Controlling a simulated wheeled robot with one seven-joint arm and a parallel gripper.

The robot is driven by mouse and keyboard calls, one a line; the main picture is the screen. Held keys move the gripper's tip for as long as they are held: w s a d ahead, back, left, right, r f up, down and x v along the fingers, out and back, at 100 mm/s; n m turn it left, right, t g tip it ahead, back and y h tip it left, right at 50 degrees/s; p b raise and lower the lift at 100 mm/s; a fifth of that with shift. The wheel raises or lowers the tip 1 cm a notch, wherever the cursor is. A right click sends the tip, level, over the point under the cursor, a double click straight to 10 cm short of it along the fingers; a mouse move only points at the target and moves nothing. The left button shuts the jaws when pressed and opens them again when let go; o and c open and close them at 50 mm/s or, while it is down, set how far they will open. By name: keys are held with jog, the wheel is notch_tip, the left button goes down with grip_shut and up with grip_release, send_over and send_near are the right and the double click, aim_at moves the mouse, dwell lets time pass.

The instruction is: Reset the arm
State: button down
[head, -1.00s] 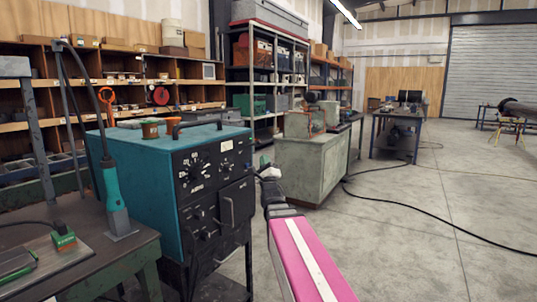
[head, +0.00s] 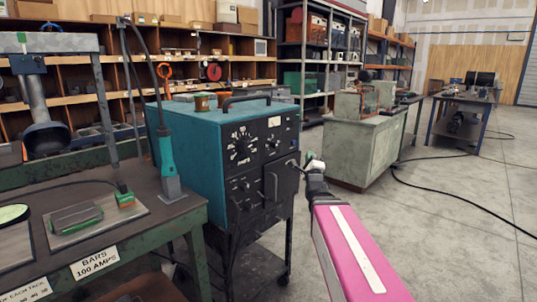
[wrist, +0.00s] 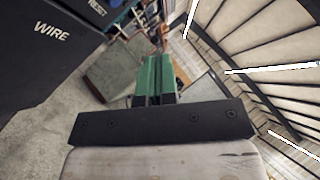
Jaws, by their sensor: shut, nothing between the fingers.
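My arm (head: 352,250), pink with a white stripe, reaches forward from the bottom right in the head view. My gripper (head: 313,162) is small at its far end, to the right of the teal welding machine's black front panel; I cannot tell the gap between them. In the wrist view my gripper's green fingers (wrist: 156,74) lie together, shut, with nothing seen between them. The wrist view is tilted, with a dark panel lettered "WIRE" (wrist: 52,30) at upper left.
The teal welding machine (head: 190,160) stands on a dark cart. At left is a workbench (head: 150,230) with a torch (head: 167,160) and a flanged pipe (head: 40,115) behind. A grey-green cabinet (head: 350,150) stands beyond. Open floor with a black cable (head: 450,200) lies at right.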

jog(key=s+a+f+n+g+y, duration=0.15)
jog(key=f+n+g, duration=0.45)
jog(key=f, duration=0.6)
jog(key=s+f+n+g+h, duration=0.15)
jog(key=f+n+g, duration=0.4)
jog(key=f, duration=0.55)
jog(key=s+a+f+n+g+y, duration=0.1)
jog(key=s+a+f+n+g, duration=0.1)
jog(key=s+f+n+g, duration=1.15)
jog(key=w+d+r+m+t+y, duration=0.2)
jog(key=w+r+m+t+y, duration=0.25)
jog(key=w+r+y, duration=0.95)
jog(key=w+d+r+n+t+y, duration=0.1)
jog(key=w+d+r+y, duration=0.2)
jog(key=d+r, duration=0.5)
jog(key=w+d+r+t+y, duration=0.1)
jog(key=w+d+r+y, duration=0.15)
jog(key=r, duration=0.85)
jog(key=w+d+r+n+t+y, duration=0.1)
jog(key=w+d+r+y, duration=0.15)
jog(key=d+r, duration=0.55)
jog(key=r+x, duration=0.1)
jog(key=x, duration=1.5)
jog(key=shift+s, duration=0.4)
